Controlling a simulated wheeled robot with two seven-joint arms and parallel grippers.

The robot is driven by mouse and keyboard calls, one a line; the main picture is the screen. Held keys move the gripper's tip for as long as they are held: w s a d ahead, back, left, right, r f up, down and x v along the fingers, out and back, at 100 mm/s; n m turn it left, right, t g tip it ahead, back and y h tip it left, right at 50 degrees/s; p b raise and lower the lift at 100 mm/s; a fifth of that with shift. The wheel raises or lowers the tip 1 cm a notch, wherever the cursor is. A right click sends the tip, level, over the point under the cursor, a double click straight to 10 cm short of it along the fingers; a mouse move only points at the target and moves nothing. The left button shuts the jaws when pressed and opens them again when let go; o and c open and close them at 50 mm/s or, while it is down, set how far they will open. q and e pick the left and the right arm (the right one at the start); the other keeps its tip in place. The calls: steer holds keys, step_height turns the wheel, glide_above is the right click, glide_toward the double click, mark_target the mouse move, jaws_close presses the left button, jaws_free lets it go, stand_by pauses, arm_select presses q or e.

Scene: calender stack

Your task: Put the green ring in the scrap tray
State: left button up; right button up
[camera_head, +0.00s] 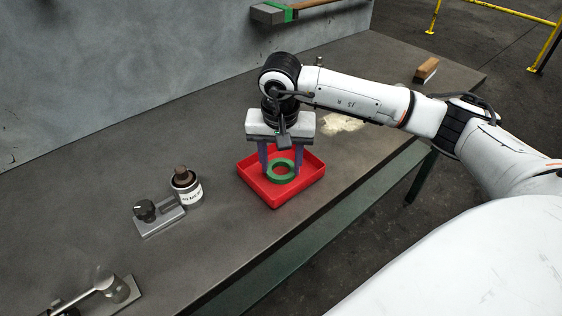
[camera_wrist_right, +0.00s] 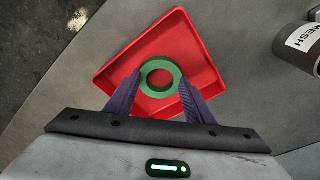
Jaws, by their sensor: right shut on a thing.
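The green ring (camera_head: 281,171) is between the fingers of my right gripper (camera_head: 281,168), which is shut on it over the red scrap tray (camera_head: 309,188). In the right wrist view the green ring (camera_wrist_right: 177,68) shows between the two purple fingers (camera_wrist_right: 158,97), with the red tray (camera_wrist_right: 203,38) behind it. The ring lies within the tray's outline; I cannot tell whether it touches the tray floor. My left gripper is not in view.
A labelled can (camera_head: 187,188) and a grey block with a black knob (camera_head: 157,215) stand left of the tray. A lever fixture (camera_head: 97,290) is at the lower left. A wood-handled brush (camera_head: 427,70) lies at the far right. A wall (camera_head: 140,75) bounds the bench's back.

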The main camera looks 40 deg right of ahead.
steer(key=o, duration=1.1)
steer(key=shift+c, duration=0.2)
steer(key=shift+r+p, duration=0.25)
steer(key=shift+p, duration=0.1)
steer(key=shift+r, duration=0.4)
step_height(320, 180, up, 11)
steer(key=s+a+b, duration=0.1)
steer(key=shift+s, duration=0.25)
steer(key=shift+f, duration=0.1)
